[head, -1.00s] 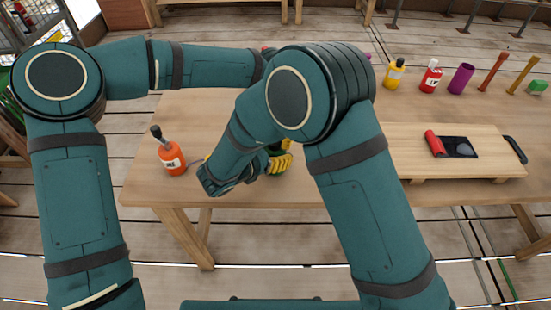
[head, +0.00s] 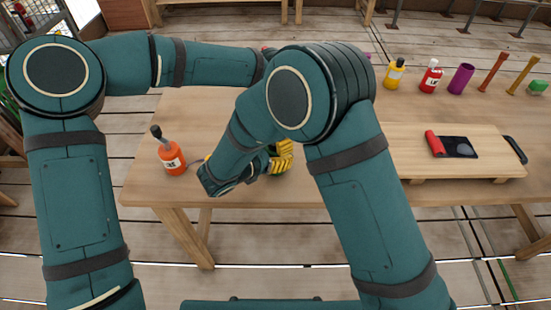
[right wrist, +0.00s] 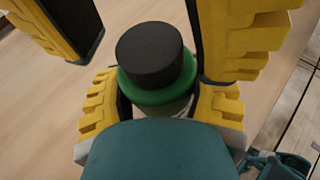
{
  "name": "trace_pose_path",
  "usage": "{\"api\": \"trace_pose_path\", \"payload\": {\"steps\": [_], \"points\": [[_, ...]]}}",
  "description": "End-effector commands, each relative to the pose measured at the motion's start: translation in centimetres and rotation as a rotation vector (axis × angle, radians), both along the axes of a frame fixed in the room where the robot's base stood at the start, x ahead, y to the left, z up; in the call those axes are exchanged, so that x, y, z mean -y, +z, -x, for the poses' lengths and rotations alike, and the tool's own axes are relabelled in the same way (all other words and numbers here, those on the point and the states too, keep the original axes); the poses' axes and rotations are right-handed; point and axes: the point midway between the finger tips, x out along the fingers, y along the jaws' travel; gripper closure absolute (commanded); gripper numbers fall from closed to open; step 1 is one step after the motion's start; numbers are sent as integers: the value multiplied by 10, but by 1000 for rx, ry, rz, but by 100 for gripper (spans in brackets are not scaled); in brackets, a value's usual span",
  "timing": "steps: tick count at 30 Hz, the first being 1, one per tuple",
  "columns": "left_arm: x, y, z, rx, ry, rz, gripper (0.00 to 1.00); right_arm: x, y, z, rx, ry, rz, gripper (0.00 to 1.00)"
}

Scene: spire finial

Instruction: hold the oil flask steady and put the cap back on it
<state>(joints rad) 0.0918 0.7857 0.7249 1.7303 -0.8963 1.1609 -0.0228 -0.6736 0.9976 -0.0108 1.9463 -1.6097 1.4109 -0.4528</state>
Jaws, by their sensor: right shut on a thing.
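A green flask (right wrist: 160,91), which I take to be the oil flask, stands between yellow fingers in the right wrist view. A black round cap (right wrist: 150,54) sits on its top. My right gripper (right wrist: 158,100) is shut on the flask below the cap, one finger on each side. Two more yellow fingers, those of my left gripper (right wrist: 148,42), stand apart on either side of the cap, with gaps visible. In the head view, yellow fingers (head: 281,157) show beside my right wrist. My right arm hides the flask and most of the left gripper there.
An orange bottle (head: 171,158) with a dark spout stands at the left of the wooden table (head: 185,115). A board (head: 410,150) with a red roll and dark plate lies right. A yellow bottle (head: 394,74), red bottle (head: 431,76) and purple cup (head: 461,79) stand behind.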

Motion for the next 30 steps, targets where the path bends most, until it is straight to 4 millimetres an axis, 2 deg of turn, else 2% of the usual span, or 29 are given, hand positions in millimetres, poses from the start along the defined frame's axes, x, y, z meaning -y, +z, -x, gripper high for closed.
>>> {"api": "trace_pose_path", "payload": {"steps": [10, 21, 30], "points": [[1, 4, 1, 0, -1, 1, 37, -1, 1, 0, 1, 1, -1, 100], [1, 44, 1, 0, 0, 1, 37, -1, 1, -1, 1, 2, -1, 100], [1, 45, 2, -3, 0, 1, 35, -1, 1, -1, 1, 2, -1, 100]]}}
